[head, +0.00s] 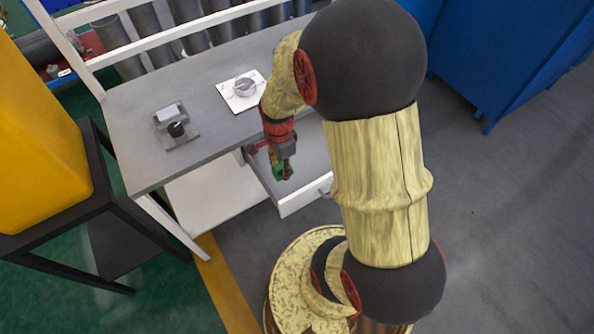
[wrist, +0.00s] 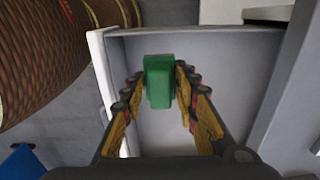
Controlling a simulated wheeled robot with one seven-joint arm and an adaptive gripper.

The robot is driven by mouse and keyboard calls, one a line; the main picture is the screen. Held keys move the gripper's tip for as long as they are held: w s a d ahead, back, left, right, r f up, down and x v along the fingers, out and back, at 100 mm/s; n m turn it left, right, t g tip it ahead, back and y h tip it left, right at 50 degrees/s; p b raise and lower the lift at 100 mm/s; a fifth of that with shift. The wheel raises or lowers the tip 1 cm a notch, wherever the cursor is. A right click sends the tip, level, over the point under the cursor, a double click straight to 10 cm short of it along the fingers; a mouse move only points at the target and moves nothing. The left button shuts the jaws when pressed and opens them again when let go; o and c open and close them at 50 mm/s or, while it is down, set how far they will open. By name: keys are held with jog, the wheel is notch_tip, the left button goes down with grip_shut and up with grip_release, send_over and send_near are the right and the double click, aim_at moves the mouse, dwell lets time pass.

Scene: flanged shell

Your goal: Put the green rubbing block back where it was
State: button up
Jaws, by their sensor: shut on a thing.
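The green rubbing block (wrist: 158,82) is between the fingers of my gripper (wrist: 159,85) in the wrist view. The gripper is shut on it. Block and gripper are over the open drawer (wrist: 115,80), whose pale floor shows around them. In the head view the block (head: 279,172) shows as a small green patch at the tip of my gripper (head: 280,170), at the drawer under the table's front edge. I cannot tell how high the block is above the drawer floor.
The grey table (head: 215,75) above the drawer carries a white sheet (head: 230,99) with a round metal part (head: 244,86) and a grey stand with a black knob (head: 176,129). A yellow box (head: 40,150) stands at left, blue cabinets (head: 500,50) at right.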

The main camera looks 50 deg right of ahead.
jog(key=b, duration=0.3)
send_over(298, 174)
jog(key=f, duration=0.7)
jog(key=shift+a, duration=0.2)
jog(key=shift+d+f+b, duration=0.15)
jog(key=shift+f+b, duration=0.85)
jog(key=shift+f, duration=0.6)
jog(key=shift+f, duration=0.1)
jog(key=o, duration=1.2)
